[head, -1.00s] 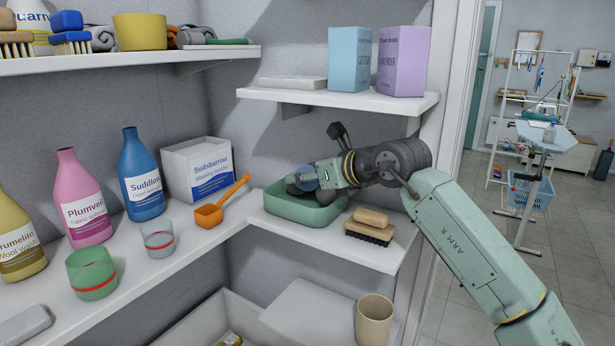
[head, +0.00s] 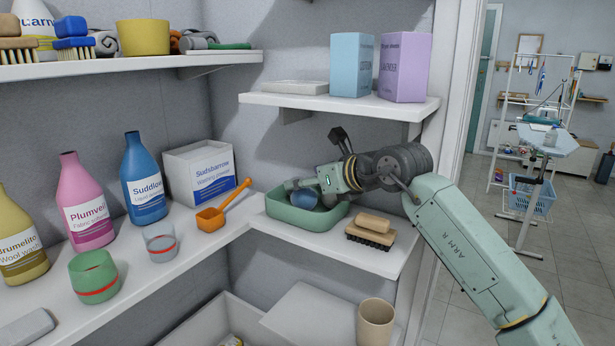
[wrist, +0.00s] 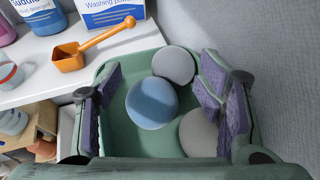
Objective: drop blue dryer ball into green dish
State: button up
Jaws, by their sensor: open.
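The green dish (head: 280,209) stands on the shelf on the right; its rim (wrist: 103,72) surrounds the balls in the wrist view. The blue dryer ball (head: 304,199) shows inside the dish's outline, below my gripper. In the wrist view the blue ball (wrist: 152,103) is between the spread fingers with gaps on both sides. Whether it rests on the dish floor or on other balls I cannot tell. Two grey balls (wrist: 173,65) (wrist: 198,133) lie in the dish. My gripper (head: 306,186) is open just above the dish, its purple-padded fingers (wrist: 160,88) apart and empty.
An orange scoop (head: 212,216) and a white washing powder box (head: 198,172) stand left of the dish. A scrub brush (head: 371,232) lies right of it. A shelf (head: 330,101) with cartons hangs above my gripper.

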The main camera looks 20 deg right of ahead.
jog(key=shift+s+d+r, duration=0.15)
jog(key=shift+d+r, duration=0.1)
jog(key=shift+d, duration=0.05)
jog(key=b+v, duration=0.3)
jog(key=v, duration=0.4)
jog(key=shift+a+r, duration=0.2)
jog(key=shift+s, duration=0.1)
